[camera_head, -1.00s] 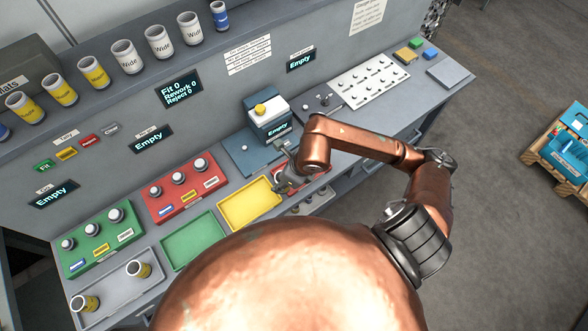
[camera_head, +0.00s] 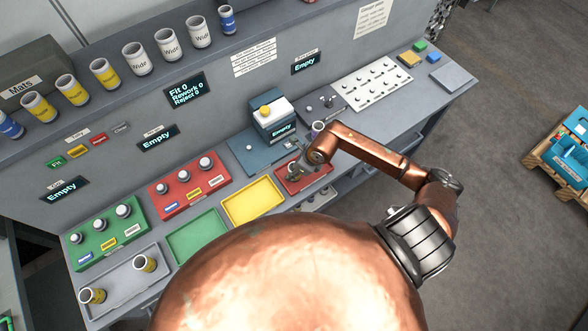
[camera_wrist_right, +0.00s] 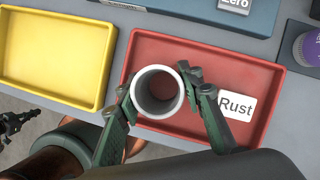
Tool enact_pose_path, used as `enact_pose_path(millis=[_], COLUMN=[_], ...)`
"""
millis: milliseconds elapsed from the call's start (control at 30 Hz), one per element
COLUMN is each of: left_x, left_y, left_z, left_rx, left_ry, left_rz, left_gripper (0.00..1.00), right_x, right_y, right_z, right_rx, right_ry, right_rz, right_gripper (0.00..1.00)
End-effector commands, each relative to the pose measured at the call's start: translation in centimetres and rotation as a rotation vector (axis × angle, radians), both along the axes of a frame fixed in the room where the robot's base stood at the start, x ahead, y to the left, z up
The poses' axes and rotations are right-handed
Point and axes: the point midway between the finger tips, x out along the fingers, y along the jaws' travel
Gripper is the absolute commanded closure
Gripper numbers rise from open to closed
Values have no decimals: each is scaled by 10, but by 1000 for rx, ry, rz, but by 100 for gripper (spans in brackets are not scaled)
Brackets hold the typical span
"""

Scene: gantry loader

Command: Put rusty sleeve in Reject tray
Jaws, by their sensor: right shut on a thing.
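My right gripper (camera_wrist_right: 165,103) is shut on a grey-white hollow sleeve (camera_wrist_right: 157,92), which stands open end up between the fingers. They are over the red tray (camera_wrist_right: 145,48); whether the sleeve touches its floor I cannot tell. A white tag reading "Rust" (camera_wrist_right: 237,106) shows over the tray, right of the fingers. In the head view my right gripper (camera_head: 294,170) is at the red tray (camera_head: 318,181), and the sleeve is too small to make out. A dark jaw-like part, perhaps my left gripper (camera_wrist_right: 14,123), shows at the wrist view's left edge, its state unclear.
A yellow tray (camera_head: 229,213) and a green tray (camera_head: 172,244) lie left of the red one. A blue-grey gauge box (camera_head: 273,122) stands behind it. A purple-labelled cylinder (camera_wrist_right: 313,48) stands to the right. Red (camera_head: 165,208) and green (camera_head: 80,262) racks hold several pieces.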

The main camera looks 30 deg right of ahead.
Motion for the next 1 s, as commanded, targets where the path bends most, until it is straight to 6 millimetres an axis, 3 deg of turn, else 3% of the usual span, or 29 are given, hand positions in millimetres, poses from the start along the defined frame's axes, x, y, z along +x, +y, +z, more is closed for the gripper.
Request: enact_pose_path(millis=[300, 333, 567, 867, 1000], left_x=[0, 0, 0, 0, 0], left_y=[0, 0, 0, 0, 0], left_z=[-3, -2, -1, 0, -1], left_rx=[0, 0, 0, 0, 0], left_ry=[0, 0, 0, 0, 0], left_rz=[0, 0, 0, 0, 0], left_gripper=[100, 100, 100, 100, 100], right_x=[1, 0, 0, 0, -3], right_y=[0, 0, 0, 0, -4], right_z=[-3, -3, -2, -1, 10], right_rx=[0, 0, 0, 0, -4], right_ry=[-2, 0, 0, 0, -2], right_rz=[1, 1, 1, 0, 0], right_gripper=[100, 64, 48, 48, 48])
